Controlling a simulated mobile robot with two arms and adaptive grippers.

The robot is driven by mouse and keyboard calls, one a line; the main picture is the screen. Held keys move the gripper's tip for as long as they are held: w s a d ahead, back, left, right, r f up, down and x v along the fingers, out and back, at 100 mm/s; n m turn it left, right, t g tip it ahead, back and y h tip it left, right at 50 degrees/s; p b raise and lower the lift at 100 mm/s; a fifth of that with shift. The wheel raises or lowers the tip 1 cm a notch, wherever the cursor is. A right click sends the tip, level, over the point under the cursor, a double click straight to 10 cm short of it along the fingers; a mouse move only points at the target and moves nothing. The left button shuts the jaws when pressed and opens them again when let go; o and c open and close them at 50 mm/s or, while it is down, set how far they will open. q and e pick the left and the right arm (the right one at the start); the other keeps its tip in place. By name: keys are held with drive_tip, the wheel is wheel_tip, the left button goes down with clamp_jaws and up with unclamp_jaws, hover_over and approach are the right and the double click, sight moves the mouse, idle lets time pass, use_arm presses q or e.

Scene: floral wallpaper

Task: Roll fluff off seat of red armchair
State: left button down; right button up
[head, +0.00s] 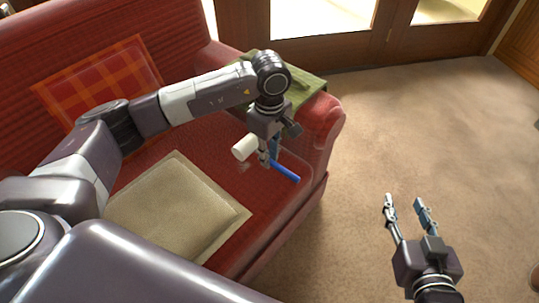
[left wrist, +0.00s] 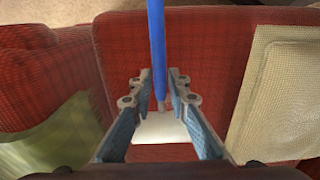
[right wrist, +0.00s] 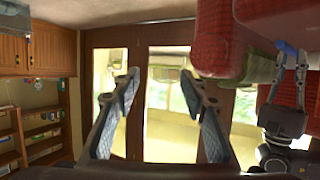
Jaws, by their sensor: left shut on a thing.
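The red armchair (head: 307,190) fills the left and middle of the head view; its red seat (head: 262,212) also shows in the left wrist view (left wrist: 205,60). My left gripper (head: 265,160) is over the right part of the seat, shut on a lint roller with a blue handle (head: 285,172) and a white roll (head: 244,147). In the left wrist view the blue handle (left wrist: 156,45) passes between the fingers. I cannot tell whether the roll touches the seat. A faint pale patch, perhaps fluff, shows below the roll. My right gripper (head: 404,200) is open and empty above the carpet.
A beige cushion (head: 178,207) lies on the seat left of the roller. A plaid cushion (head: 100,90) leans on the backrest. A green cloth (head: 308,88) covers part of the armrest. Carpet (head: 420,130) is clear to the right. Wooden glazed doors (head: 300,45) stand behind.

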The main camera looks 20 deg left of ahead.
use_arm(q)
drive_tip(key=shift+r, duration=0.1)
use_arm(e)
drive_tip(key=shift+f, duration=0.1)
use_arm(q)
drive_tip(key=shift+r+p, duration=0.5)
drive_tip(key=shift+r, duration=0.25)
drive_tip(key=shift+r+p, duration=0.4)
drive_tip(key=shift+r, duration=0.3)
use_arm(e)
drive_tip(key=s+d+f+g+h, duration=0.1)
drive_tip(key=s+d+f+g, duration=0.1)
drive_tip(key=s+f+g, duration=0.2)
drive_tip(key=shift+s+d+f+g, duration=0.3)
drive_tip(key=shift+s+f, duration=0.8)
drive_tip(key=shift+f, duration=0.55)
